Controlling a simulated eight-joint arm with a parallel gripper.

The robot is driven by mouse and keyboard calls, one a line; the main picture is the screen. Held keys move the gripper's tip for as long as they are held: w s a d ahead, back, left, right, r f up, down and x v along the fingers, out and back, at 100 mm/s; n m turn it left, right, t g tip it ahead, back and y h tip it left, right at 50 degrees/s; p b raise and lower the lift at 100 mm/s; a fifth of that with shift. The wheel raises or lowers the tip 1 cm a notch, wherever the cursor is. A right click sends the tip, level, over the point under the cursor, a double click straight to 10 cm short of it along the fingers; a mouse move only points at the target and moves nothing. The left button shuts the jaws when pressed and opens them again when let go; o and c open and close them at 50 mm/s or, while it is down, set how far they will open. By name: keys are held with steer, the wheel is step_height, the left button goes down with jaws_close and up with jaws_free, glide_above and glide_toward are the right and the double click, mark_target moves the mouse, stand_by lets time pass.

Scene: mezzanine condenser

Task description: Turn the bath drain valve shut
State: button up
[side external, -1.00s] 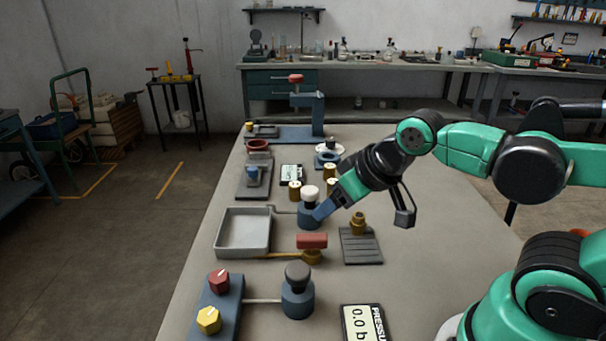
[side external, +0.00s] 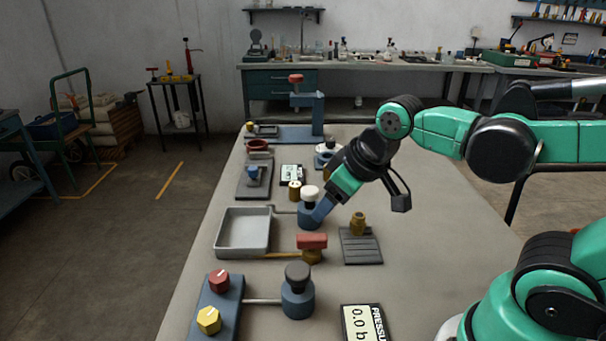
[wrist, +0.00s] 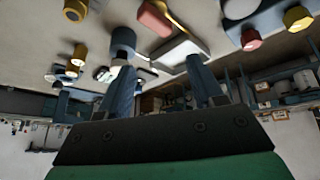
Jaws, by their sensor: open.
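The bath drain valve shows in the side view as a red bar handle (side external: 312,240) on a brass body. A brass pipe runs from it to the grey bath tray (side external: 243,229). The handle lies roughly crosswise in the picture. In the wrist view the red handle (wrist: 154,19) is at the top, near the tray (wrist: 178,51). My gripper (side external: 319,211) is open and points down-left, beside the blue cylinder with a white cap (side external: 309,212), behind the valve in the side view. I cannot tell whether it touches the cylinder. The two fingers (wrist: 162,80) show nothing between them held.
A ridged grey plate with a brass fitting (side external: 359,225) stands right of the valve. A black-capped blue cylinder (side external: 297,296) and a panel with red and yellow knobs (side external: 219,281) are in front. A pressure display (side external: 362,322) lies nearby. The bench's right side is clear.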

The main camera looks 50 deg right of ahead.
mark_target(312, 236)
steer(key=w+f+n+g, duration=0.1)
steer(key=n, duration=0.1)
steer(key=w+f+n+g, duration=0.1)
steer(key=n+g, duration=0.1)
steer(key=w+f+n+g, duration=0.1)
steer(key=w+n+g, duration=0.1)
steer(key=shift+d+f, duration=0.25)
steer(key=shift+f, duration=0.1)
steer(key=shift+w+f+n+g, duration=0.25)
steer(key=shift+f+n+g, duration=0.2)
steer(key=shift+n, duration=0.25)
steer(key=shift+f, duration=2.8)
jaws_close()
